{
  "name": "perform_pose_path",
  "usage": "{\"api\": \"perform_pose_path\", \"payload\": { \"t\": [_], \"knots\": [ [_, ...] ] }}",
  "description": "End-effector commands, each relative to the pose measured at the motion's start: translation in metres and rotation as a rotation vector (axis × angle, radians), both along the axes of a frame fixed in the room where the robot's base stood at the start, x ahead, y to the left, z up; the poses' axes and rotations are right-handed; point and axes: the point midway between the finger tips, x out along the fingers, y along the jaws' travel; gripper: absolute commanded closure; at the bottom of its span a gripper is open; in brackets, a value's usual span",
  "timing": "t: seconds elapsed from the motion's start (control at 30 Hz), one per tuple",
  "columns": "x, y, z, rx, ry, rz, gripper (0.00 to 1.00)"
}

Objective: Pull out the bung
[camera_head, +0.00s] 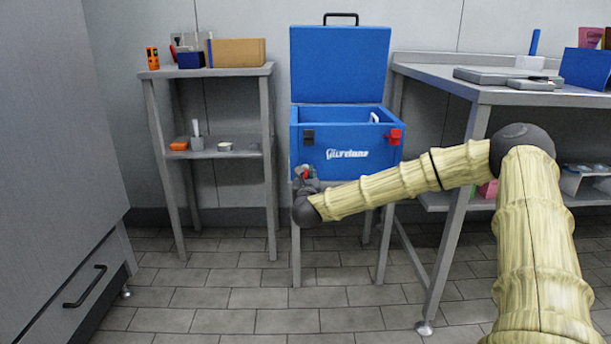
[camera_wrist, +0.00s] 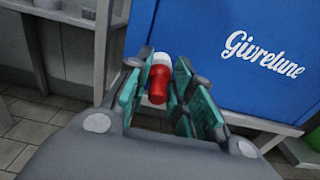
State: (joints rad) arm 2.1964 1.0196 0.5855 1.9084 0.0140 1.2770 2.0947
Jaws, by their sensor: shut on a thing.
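The blue cooler box (camera_head: 345,165) stands with its lid (camera_head: 338,66) raised; its front also shows in the wrist view (camera_wrist: 225,75). The bung (camera_wrist: 158,85) is a small red piece with a white part at its far end, low on the left of the box front. My gripper (camera_wrist: 162,82) has its green-padded fingers around the bung and is shut on it. In the head view, my gripper (camera_head: 305,176) is at the box's lower left front corner, and little of the bung shows there. I cannot tell whether the white part touches the box.
The box has a black latch (camera_head: 308,137) and a red latch (camera_head: 394,136). A grey shelf rack (camera_head: 206,72) with small items stands left of it. A metal workbench (camera_head: 480,94) stands to the right. A grey cabinet (camera_head: 50,150) is at far left. The tiled floor (camera_head: 220,310) in front is clear.

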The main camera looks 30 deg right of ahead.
Motion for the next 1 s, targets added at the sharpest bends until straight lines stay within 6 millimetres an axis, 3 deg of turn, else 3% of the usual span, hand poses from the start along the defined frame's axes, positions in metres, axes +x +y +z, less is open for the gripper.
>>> {"api": "perform_pose_path", "payload": {
  "t": [1.0],
  "knots": [
    [-0.0078, 0.0045, 0.0001, 0.001, -0.001, 0.0, 0.88]
  ]
}}
